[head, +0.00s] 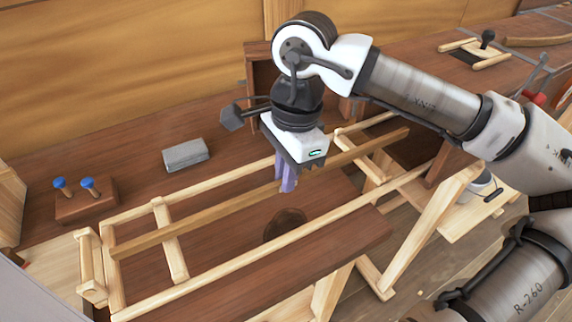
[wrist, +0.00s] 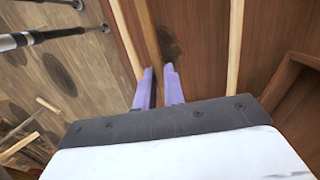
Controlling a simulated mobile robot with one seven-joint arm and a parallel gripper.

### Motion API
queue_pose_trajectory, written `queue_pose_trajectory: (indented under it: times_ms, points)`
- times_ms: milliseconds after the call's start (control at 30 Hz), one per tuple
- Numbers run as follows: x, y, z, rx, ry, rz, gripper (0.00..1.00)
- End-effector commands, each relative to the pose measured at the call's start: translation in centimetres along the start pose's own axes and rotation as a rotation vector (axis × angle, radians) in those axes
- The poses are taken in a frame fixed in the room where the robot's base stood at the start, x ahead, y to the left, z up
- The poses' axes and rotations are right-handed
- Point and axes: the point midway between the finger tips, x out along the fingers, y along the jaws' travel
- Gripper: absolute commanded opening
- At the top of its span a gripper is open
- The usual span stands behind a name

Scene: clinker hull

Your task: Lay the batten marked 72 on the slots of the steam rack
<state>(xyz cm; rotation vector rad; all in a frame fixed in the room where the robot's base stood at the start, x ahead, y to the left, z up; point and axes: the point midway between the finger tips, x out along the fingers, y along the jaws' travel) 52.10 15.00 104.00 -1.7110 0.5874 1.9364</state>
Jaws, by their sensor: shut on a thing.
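A long brown batten (head: 190,220) runs lengthwise between the two pale rails of the steam rack (head: 235,268). No number can be read on it. My gripper (head: 287,186) points down and is shut on the batten near its middle. In the wrist view the purple fingers (wrist: 158,72) stand on either side of the batten (wrist: 150,38). The batten passes over or at the rack's cross pieces near both ends. I cannot tell whether it rests in the slots or hangs just above them.
A grey block (head: 186,154) lies on the bench behind the rack. A wooden block with two blue knobs (head: 85,202) stands at the left. A wooden box-like frame (head: 262,80) stands behind my gripper. Another bench with a small wooden frame (head: 475,52) is at the back right.

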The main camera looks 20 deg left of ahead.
Motion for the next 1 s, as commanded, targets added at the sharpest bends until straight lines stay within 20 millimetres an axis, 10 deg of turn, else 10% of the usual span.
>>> queue_pose_trajectory:
  times_ms: [500,933,1000]
  points:
    - [5.2,0.0,-0.7,0.0,0.0,0.0,0.0]
    - [5.5,0.0,-0.7,0.001,0.0,0.0,0.0]
    - [5.5,0.0,-0.7,0.001,0.0,0.0,0.19]
